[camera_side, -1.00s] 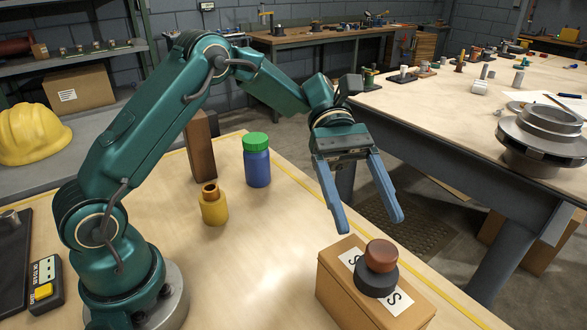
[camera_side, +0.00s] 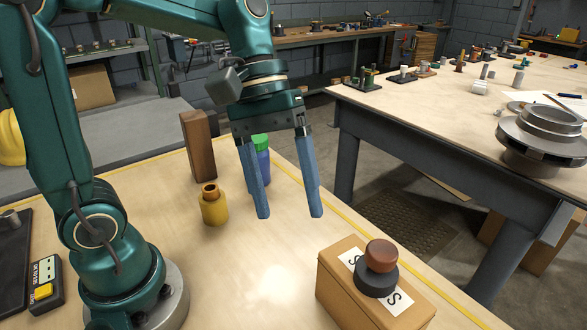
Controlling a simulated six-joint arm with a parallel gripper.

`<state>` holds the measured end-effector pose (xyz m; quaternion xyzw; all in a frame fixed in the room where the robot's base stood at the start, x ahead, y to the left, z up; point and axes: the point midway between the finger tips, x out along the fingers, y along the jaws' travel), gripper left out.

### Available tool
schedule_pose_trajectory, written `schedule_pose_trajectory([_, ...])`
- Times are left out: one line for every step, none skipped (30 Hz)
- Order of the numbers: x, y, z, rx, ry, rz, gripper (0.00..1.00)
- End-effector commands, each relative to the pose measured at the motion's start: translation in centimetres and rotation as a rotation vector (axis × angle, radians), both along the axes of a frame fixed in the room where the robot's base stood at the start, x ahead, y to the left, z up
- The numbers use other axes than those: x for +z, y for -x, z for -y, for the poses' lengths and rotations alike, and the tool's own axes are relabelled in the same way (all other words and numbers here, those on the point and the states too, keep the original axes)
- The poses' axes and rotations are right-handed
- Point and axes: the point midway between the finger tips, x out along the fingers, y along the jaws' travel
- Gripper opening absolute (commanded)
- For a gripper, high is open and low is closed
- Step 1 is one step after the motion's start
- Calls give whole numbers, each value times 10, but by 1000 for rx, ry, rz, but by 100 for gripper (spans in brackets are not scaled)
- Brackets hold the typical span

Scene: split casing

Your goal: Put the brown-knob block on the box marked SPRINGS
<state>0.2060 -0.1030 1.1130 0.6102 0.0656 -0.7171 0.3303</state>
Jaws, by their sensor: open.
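The brown-knob block (camera_side: 380,257) has a round brown knob over a dark grey round base. It rests upright on top of a cardboard box (camera_side: 345,296) at the lower right. A white label on the box shows under and beside the block; only a letter S at each end can be read, the middle is covered. My gripper (camera_side: 290,216) is open and empty, its two blue fingers pointing down. It is above the table, to the left of and higher than the block, apart from it.
A control box with a yellow button (camera_side: 43,285) lies far left. The table's front middle is clear.

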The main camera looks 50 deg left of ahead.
Motion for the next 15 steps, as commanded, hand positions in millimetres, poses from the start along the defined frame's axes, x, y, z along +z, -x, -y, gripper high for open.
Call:
schedule_pose_trajectory([0,9,-6,-45,-51,76,76])
schedule_pose_trajectory([-1,13,-10,-73,-83,119,76])
schedule_pose_trajectory([-2,18,-15,-112,-126,177,76])
schedule_pose_trajectory([-3,22,-19,-141,-160,219,76])
schedule_pose_trajectory([-4,26,-24,-172,-193,260,76])
schedule_pose_trajectory([-6,30,-29,-211,-237,314,76])
schedule_pose_trajectory([-7,33,-33,-241,-270,354,76])
schedule_pose_trajectory([-8,36,-37,-270,-300,390,76])
schedule_pose_trajectory([-10,39,-42,-306,-340,436,76])
schedule_pose_trajectory([-11,41,-45,-331,-368,468,76])
schedule_pose_trajectory([-12,43,-48,-356,-393,497,76])
schedule_pose_trajectory([-13,45,-52,-383,-425,531,76])
schedule_pose_trajectory([-14,46,-54,-402,-445,552,76])
schedule_pose_trajectory([-15,47,-56,-418,-463,570,76])
schedule_pose_trajectory([-15,47,-58,-437,-482,591,76])
